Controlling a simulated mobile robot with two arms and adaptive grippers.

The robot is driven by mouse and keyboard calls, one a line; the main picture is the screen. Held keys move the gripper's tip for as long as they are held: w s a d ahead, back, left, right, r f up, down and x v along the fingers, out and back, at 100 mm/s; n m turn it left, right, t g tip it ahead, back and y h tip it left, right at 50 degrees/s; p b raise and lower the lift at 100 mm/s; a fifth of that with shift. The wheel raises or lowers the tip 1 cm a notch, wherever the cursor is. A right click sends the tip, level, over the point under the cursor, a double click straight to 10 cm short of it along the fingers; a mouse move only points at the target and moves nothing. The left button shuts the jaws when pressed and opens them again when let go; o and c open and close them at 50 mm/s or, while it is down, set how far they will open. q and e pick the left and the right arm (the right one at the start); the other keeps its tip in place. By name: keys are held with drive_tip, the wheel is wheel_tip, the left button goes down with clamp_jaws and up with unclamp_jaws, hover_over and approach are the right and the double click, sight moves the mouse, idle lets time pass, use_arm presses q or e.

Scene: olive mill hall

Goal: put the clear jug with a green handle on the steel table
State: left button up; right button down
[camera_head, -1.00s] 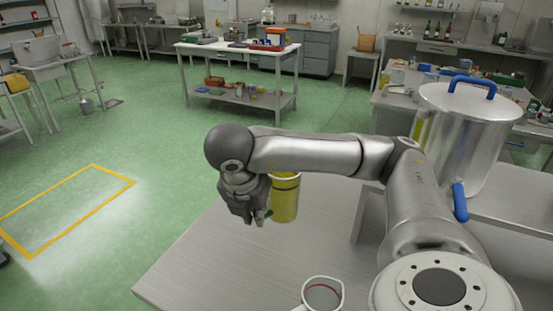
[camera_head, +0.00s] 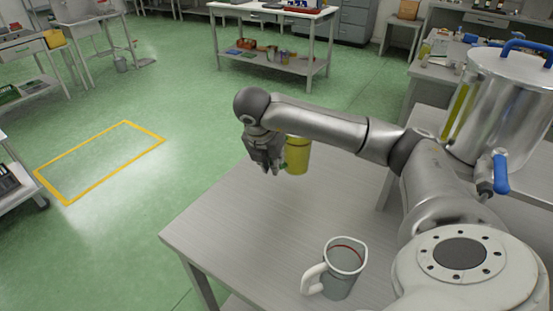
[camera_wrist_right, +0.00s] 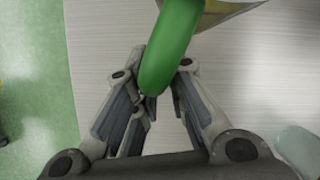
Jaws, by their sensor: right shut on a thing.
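The clear jug with a green handle (camera_head: 298,156) holds yellow-green liquid and looks upright at the far part of the steel table (camera_head: 255,225). My right gripper (camera_head: 276,168) is to its left, shut on the green handle, which shows large between the fingers in the right wrist view (camera_wrist_right: 168,55). The jug's body is mostly out of that view. The pale striped tabletop shows beneath it there. I cannot tell whether the jug's base touches the table. My left gripper is not in view.
A grey jug with a white handle (camera_head: 341,268) stands near the table's front. A big steel container with blue handles (camera_head: 505,105) is at the right. The tabletop between the two jugs is clear. Green floor lies left of the table.

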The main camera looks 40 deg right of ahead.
drive_tip(key=w+f, duration=0.1)
drive_tip(key=w+d+f, duration=0.1)
drive_tip(key=w+f+p, duration=0.1)
drive_tip(key=f, duration=0.1)
drive_tip(key=shift+d, duration=0.3)
wheel_tip(320, 180, down, 2)
drive_tip(key=shift+p, duration=0.6)
drive_tip(key=shift+f, duration=0.5)
drive_tip(key=c, duration=1.5)
unclamp_jaws()
drive_tip(key=shift+a, duration=0.1)
drive_tip(key=b+v, duration=0.3)
drive_tip(key=v, duration=0.9)
